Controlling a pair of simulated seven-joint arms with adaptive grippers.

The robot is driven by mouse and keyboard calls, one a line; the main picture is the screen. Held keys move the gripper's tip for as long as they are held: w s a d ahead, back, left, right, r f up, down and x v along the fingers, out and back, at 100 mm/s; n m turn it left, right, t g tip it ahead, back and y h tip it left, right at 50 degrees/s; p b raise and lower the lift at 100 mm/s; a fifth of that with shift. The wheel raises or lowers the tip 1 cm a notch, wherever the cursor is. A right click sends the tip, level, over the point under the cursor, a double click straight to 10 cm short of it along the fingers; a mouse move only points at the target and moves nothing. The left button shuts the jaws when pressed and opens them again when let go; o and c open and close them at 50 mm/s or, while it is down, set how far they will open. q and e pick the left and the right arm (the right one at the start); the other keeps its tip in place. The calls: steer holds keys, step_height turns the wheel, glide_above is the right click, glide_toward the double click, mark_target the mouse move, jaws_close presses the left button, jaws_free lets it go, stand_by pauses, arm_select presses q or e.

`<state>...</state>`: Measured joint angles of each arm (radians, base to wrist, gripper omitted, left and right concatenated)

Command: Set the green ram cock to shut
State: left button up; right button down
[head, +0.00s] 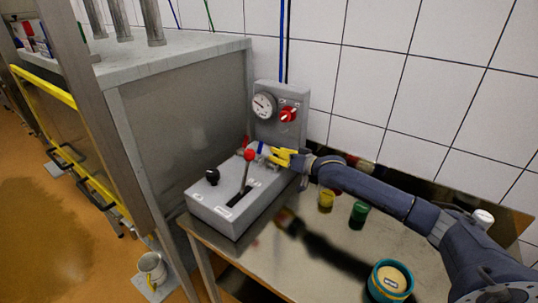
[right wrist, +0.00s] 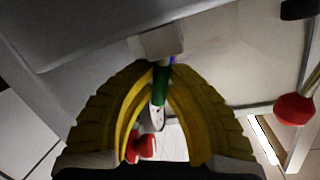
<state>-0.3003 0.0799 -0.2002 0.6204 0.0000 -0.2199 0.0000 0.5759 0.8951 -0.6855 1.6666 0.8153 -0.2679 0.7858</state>
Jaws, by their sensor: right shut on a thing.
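The green ram cock (right wrist: 160,85) shows in the right wrist view as a green handle between my yellow fingers, beside a grey block (right wrist: 158,42). In the head view my right gripper (head: 272,153) hides it, at the back of the grey control box (head: 225,205). My right gripper also shows in the right wrist view (right wrist: 162,74), its fingertips closed around the green handle. I cannot tell which setting the cock points to. My left gripper is in neither view.
A red-knobbed lever (head: 249,155) and a black knob (head: 212,176) stand on the box close by. Behind are a gauge (head: 263,105) and red switch (head: 288,114). A yellow pot (head: 326,199), green pot (head: 359,211) and teal tub (head: 390,281) stand on the metal table beneath my arm.

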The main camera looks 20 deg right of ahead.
stand_by(0.4)
steer(key=c, duration=1.4)
jaws_free()
steer(key=shift+o, duration=0.2)
steer(key=v, duration=1.2)
